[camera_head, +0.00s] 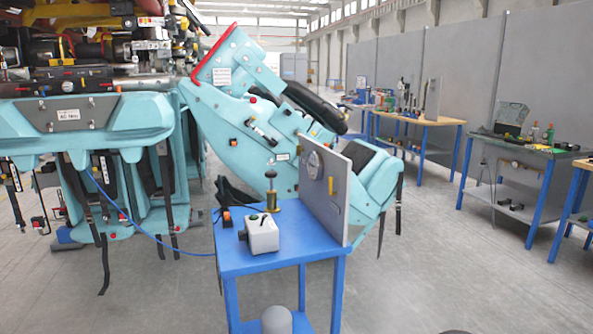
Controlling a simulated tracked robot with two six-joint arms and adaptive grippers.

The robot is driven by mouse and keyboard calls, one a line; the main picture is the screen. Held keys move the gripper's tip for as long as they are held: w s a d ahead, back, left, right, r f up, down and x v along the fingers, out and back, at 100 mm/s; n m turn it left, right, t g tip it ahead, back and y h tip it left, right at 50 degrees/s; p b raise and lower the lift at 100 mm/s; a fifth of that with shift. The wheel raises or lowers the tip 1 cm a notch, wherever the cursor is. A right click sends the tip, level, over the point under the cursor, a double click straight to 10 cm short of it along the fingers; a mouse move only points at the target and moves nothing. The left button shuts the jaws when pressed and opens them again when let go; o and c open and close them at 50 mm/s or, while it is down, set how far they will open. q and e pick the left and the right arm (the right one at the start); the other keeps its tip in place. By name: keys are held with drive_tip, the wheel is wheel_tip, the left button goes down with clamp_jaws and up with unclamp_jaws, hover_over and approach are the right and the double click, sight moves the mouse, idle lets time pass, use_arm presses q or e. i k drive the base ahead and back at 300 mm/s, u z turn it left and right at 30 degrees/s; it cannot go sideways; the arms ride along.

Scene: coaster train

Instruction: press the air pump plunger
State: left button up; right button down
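A small brass post with a black knob on top (271,190) stands upright on the blue table (232,262), near its back edge; it looks like the air pump plunger, with its knob well above its base. A grey-white box (262,235) with a dark round part on its left side sits in front of it. A blue hose (150,237) runs from the coaster train (95,115) to the table's left side. Neither of my grippers is in view.
An upright grey panel (338,205) with a round gauge and a yellow handle stands along the table's right side. A small black-and-orange item (226,218) lies at the back left. Workbenches (520,150) stand far right. The table's front strip is clear.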

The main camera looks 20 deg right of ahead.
sight(271, 174)
drive_tip(key=z, duration=0.1)
drive_tip(key=i, duration=1)
drive_tip(key=u, duration=0.05)
